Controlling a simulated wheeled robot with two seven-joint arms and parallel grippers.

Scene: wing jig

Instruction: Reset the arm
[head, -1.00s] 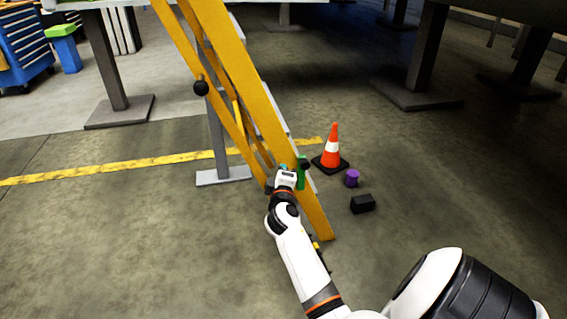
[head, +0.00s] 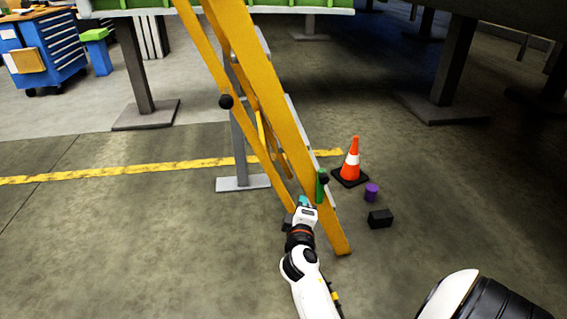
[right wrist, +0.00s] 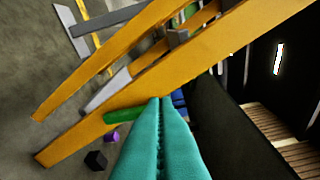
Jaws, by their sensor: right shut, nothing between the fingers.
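My right gripper (head: 304,202) is in front of the lower part of a yellow ladder (head: 268,90) in the head view. Its teal fingers (right wrist: 160,135) are together and empty in the right wrist view. The ladder's yellow rails cross just beyond the fingertips there; I cannot tell whether they touch. A green object (head: 321,184) is beside the ladder's right rail, close to the gripper, and it also shows in the right wrist view (right wrist: 122,116). My left gripper is not in view.
An orange cone (head: 351,160), a purple cylinder (head: 371,192) and a black box (head: 380,218) stand on the floor right of the ladder. Grey posts stand behind. A blue tool cabinet (head: 45,52) is at the far left. The floor at left is clear.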

